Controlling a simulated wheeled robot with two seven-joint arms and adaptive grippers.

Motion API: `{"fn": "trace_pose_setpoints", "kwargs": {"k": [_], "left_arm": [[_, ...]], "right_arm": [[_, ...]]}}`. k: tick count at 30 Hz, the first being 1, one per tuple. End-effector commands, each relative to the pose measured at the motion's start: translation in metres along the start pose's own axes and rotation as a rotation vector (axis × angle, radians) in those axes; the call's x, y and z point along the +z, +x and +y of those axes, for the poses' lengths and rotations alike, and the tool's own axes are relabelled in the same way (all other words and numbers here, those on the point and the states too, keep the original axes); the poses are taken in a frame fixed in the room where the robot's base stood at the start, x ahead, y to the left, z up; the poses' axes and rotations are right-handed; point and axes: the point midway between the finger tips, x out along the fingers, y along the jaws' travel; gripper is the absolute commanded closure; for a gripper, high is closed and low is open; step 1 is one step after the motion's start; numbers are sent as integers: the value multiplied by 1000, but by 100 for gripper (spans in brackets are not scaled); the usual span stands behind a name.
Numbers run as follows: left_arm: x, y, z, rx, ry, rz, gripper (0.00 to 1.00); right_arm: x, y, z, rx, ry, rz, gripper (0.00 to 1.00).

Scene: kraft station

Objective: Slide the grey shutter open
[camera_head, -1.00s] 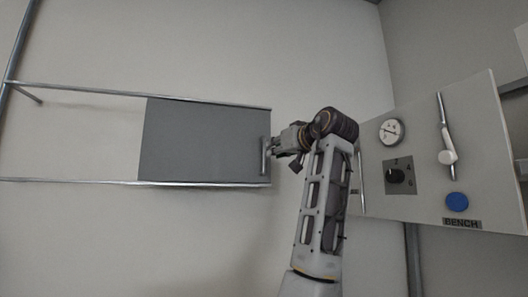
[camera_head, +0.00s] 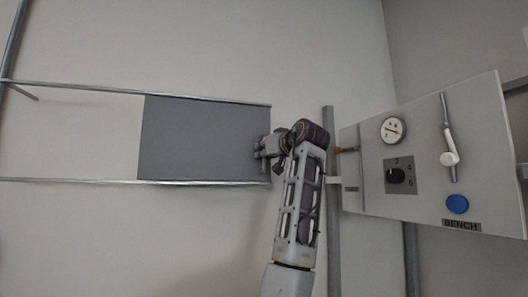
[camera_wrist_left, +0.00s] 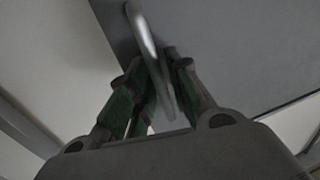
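The grey shutter (camera_head: 200,138) is a flat panel between two horizontal metal rails in the head view. It sits at the right end of the rails, with an open stretch of wall to its left. My left gripper (camera_head: 262,150) is at the shutter's right edge and covers its handle there. In the left wrist view the metal handle bar (camera_wrist_left: 147,40) runs between the two green-padded fingers of my left gripper (camera_wrist_left: 155,65). Whether both fingers press on the bar is unclear. My right gripper is not in view.
A tilted panel marked BENCH (camera_head: 425,180) stands to the right of my left arm, with a gauge (camera_head: 393,130), a black knob (camera_head: 396,175), a lever (camera_head: 449,157) and a blue button (camera_head: 457,204). The upper rail (camera_head: 90,88) and lower rail (camera_head: 70,180) extend left.

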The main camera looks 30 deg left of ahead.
Motion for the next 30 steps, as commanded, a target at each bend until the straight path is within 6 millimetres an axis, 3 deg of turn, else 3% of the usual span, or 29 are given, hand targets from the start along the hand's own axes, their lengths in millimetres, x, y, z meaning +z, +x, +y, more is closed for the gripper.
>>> {"fn": "trace_pose_setpoints", "kwargs": {"k": [2, 7, 22, 30], "left_arm": [[0, 0, 0, 0, 0, 0, 81], [0, 0, 0, 0, 0, 0, 100], [1, -1, -4, 0, -1, 0, 100], [2, -2, -26, -2, -3, 0, 100]], "right_arm": [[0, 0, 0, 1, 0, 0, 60], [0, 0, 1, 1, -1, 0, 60], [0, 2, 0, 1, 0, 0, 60], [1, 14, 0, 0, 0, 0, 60]]}}
